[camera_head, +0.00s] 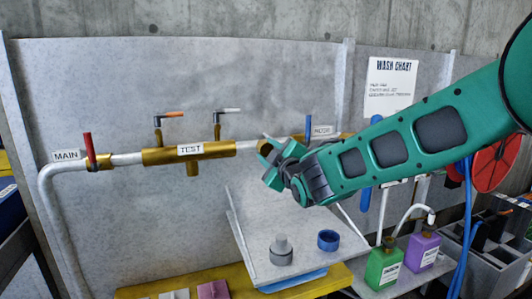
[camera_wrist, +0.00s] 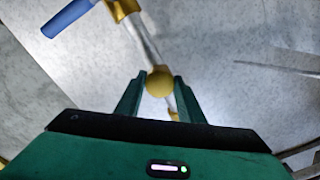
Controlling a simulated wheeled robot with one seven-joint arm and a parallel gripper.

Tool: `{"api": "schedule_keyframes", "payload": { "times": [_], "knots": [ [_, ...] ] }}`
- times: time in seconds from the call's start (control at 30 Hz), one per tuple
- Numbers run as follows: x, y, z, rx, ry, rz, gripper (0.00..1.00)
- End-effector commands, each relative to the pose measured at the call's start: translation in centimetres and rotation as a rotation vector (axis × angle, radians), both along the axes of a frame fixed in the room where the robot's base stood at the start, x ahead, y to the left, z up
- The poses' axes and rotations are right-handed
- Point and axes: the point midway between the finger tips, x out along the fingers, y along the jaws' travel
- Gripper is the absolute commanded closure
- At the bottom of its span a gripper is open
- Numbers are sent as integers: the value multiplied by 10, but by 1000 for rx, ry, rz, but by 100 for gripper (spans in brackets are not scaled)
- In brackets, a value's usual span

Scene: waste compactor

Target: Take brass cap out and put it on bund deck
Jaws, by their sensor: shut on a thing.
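My gripper (camera_head: 270,163) is at the pipe run against the grey panel, right of the brass TEST section (camera_head: 190,152). In the wrist view my gripper (camera_wrist: 159,90) is shut on a rounded brass cap (camera_wrist: 159,80). Behind the cap are a pale pipe and more brass; I cannot tell whether the cap still touches the pipe. Below stands a grey sloped deck (camera_head: 250,235), perhaps the bund deck, bearing a grey stepped fitting (camera_head: 281,251) and a blue ring (camera_head: 328,240).
A yellow ledge (camera_head: 240,280) with a pink block (camera_head: 213,290) runs along the bottom. Green (camera_head: 383,265) and purple (camera_head: 423,249) bottles stand right of the deck. A red valve handle (camera_head: 89,149) is at left. The deck's upper part is clear.

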Motion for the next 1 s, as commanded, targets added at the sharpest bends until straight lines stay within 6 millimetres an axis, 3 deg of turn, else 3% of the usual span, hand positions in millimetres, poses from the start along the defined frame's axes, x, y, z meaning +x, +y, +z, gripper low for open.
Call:
{"api": "schedule_keyframes", "payload": {
  "times": [0.43,0.8,1.0],
  "knots": [
    [0,0,1,-61,-28,1,88],
    [-1,1,1,-399,-177,2,88],
    [-1,1,1,-442,-196,2,88]
  ]
}}
